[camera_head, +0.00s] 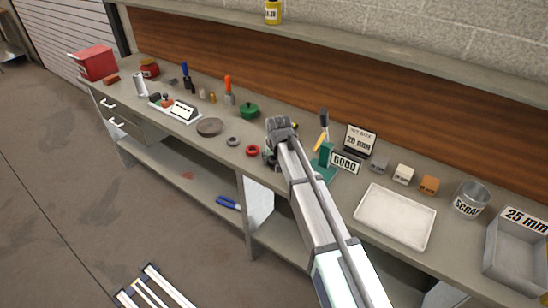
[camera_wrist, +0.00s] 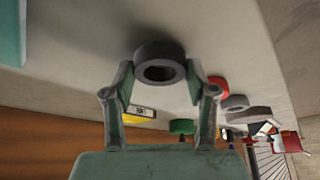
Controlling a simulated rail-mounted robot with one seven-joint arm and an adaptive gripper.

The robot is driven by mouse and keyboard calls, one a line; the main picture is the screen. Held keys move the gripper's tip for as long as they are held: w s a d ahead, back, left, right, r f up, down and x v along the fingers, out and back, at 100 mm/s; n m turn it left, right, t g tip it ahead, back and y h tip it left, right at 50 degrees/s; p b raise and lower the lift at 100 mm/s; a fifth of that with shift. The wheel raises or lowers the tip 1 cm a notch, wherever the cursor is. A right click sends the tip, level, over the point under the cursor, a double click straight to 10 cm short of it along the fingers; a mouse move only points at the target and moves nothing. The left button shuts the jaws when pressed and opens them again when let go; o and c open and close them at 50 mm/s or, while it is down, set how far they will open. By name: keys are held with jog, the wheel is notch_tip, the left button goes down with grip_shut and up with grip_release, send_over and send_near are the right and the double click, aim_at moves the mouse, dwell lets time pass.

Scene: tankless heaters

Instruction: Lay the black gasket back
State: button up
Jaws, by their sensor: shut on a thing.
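The black gasket (camera_wrist: 159,51) is a thick dark ring at the top middle of the wrist view. My gripper (camera_wrist: 160,74) is shut on it, with one finger on each side of the ring. In the head view my gripper (camera_head: 270,157) is over the front part of the workbench, just right of a red ring (camera_head: 252,151). My own arm mostly hides the gasket there. I cannot tell whether the gasket touches the bench top or hangs just above it. The red ring also shows in the wrist view (camera_wrist: 219,86).
A white tray (camera_head: 395,216) lies farther right, empty. A wooden back panel (camera_head: 330,90) runs behind.

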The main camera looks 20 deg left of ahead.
jog(key=shift+f, duration=0.2)
jog(key=o, duration=1.3)
jog(key=shift+c, duration=0.2)
jog(key=shift+r, duration=0.1)
jog(key=b+v, duration=0.2)
jog(key=v, duration=1)
jog(key=shift+r, duration=0.1)
